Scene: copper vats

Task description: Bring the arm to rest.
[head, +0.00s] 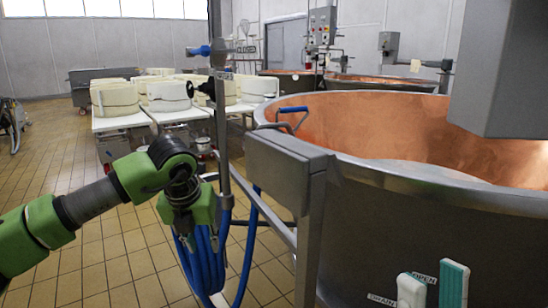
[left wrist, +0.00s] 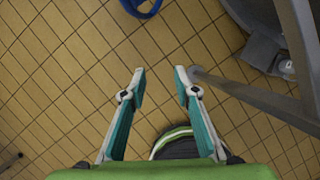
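My left arm comes in from the left in the head view, with the wrist bent and the left gripper (head: 188,212) pointing down over the tiled floor beside the vat. In the left wrist view the same gripper (left wrist: 159,74) has its two teal and white fingers apart, with only floor between them. My right gripper (head: 432,272) shows at the bottom edge in front of the vat wall, its two fingertips upright and apart with nothing between them. The rest of the right arm is out of view.
A large copper vat (head: 400,120) fills the right. A steel post (head: 222,140) and coiled blue hose (head: 205,262) stand close to my left gripper. A table (head: 122,122) with white moulds is behind. Tiled floor (head: 110,260) is free at left.

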